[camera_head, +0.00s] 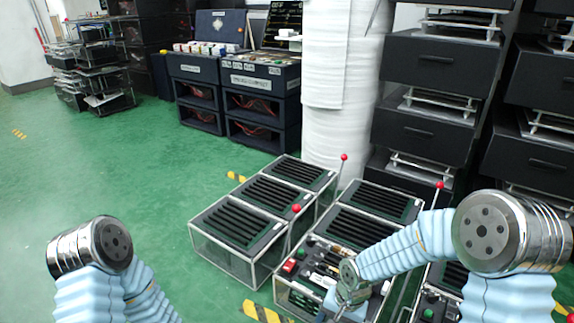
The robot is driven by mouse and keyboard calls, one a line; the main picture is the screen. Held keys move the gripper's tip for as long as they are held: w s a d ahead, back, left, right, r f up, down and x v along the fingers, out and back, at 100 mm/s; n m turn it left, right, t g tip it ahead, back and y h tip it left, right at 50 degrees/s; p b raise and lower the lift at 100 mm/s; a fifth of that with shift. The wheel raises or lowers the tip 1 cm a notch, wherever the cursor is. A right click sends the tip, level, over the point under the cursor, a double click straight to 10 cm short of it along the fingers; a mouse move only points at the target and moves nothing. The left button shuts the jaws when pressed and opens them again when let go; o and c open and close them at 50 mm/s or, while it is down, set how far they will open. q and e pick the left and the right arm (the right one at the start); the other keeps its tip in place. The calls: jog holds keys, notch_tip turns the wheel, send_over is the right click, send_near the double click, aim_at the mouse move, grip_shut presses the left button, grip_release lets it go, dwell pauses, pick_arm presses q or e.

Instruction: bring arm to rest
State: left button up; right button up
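My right arm comes in from the right, and its forearm slants down to the left over a lever fixture (293,293). My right gripper (345,311) is low over the front panel of that fixture, near the bottom edge. Its fingers are small and partly hidden, so I cannot tell whether they are open or touching the panel. My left arm shows only as a bent elbow at the lower left; its gripper is out of view. Levers with red ball knobs stand up at the fixtures: one knob (296,208) at the left, one (344,157) behind, one (440,184) at the right.
Clear-sided boxes with black slotted tops (240,222) stand left of my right gripper. A white wrapped column (335,120) and black drawer racks (425,100) stand behind. Dark blue workbenches (262,105) are at the back. The green floor (100,170) at the left is clear.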

jog(key=s+f+n+t+y, duration=0.1)
jog(key=s+f+n+y, duration=0.1)
jog(key=s+f, duration=1.1)
notch_tip(320, 180, up, 13)
jog(key=w+p, duration=0.1)
jog(key=p, duration=1.2)
jog(key=shift+w+f+n+p, duration=0.15)
jog(key=shift+n+p, duration=0.25)
jog(key=shift+a, duration=0.1)
jog(key=shift+c, duration=0.2)
